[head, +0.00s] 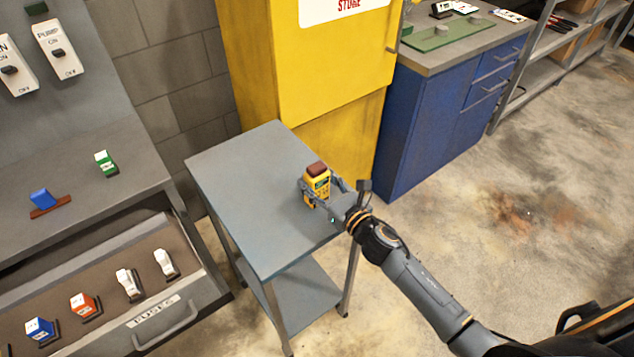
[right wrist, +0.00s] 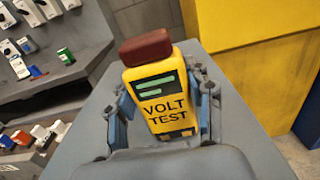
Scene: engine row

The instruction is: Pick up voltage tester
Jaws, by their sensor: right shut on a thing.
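The voltage tester (head: 318,186) is a yellow box with a dark red top, at the right side of the small grey table (head: 250,190) in the head view. In the right wrist view the tester (right wrist: 162,95) stands upright, with a green display and the words VOLT TEST facing me. My right gripper (head: 319,191) is shut on it, one finger on each side. The gripper's fingers also show in the right wrist view (right wrist: 162,110). I cannot tell whether the tester's base touches the table. My left gripper is not in view.
A yellow cabinet (head: 300,70) stands right behind the table. At left is a grey bench with an open fuse drawer (head: 150,318) holding several fuses. A blue cabinet (head: 425,120) stands at the back right. The concrete floor (head: 520,210) on the right is clear.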

